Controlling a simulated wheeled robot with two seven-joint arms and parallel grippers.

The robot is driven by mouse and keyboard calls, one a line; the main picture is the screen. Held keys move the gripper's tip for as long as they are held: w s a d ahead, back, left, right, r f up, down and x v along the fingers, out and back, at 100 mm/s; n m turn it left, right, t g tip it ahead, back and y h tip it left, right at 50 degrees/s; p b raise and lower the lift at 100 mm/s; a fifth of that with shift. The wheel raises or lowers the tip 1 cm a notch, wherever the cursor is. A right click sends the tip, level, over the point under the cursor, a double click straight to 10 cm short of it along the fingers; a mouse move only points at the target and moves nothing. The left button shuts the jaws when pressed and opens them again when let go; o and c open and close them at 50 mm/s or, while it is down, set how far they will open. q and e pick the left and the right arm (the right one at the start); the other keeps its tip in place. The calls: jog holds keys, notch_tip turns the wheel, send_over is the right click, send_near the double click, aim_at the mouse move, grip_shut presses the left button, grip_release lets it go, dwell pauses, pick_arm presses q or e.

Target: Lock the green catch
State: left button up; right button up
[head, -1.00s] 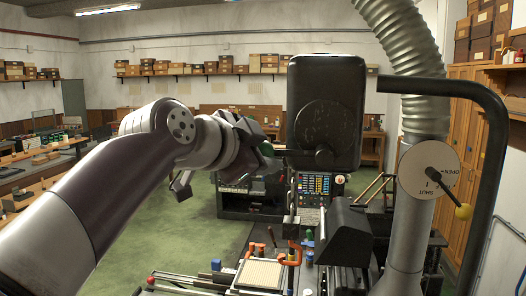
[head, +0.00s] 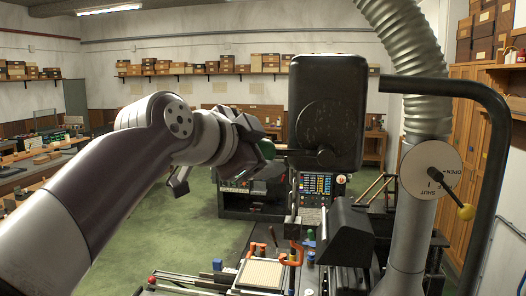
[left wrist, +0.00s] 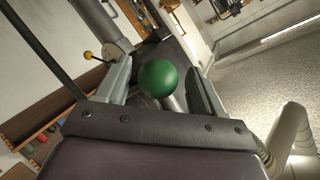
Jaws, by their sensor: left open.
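The green catch shows as a round green knob (head: 267,149) at the left end of a short rod, which reaches to the black housing (head: 327,100). The knob also shows in the left wrist view (left wrist: 160,78), near the middle. My left gripper (head: 252,152) is open at the knob. In the left wrist view, its two fingers stand on either side of the knob, with a visible gap at least on the left. Whether either finger touches it, I cannot tell. My right gripper is not in view.
A ribbed duct (head: 408,60) runs down beside a dial with a yellow-knobbed lever (head: 466,212). A black bent tube (head: 490,120) stands at the right. Below is a bench with a pale grid block (head: 262,274) and orange clamps (head: 290,254). Green floor is open at the left.

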pick_arm(q)
jog(key=v, duration=1.2)
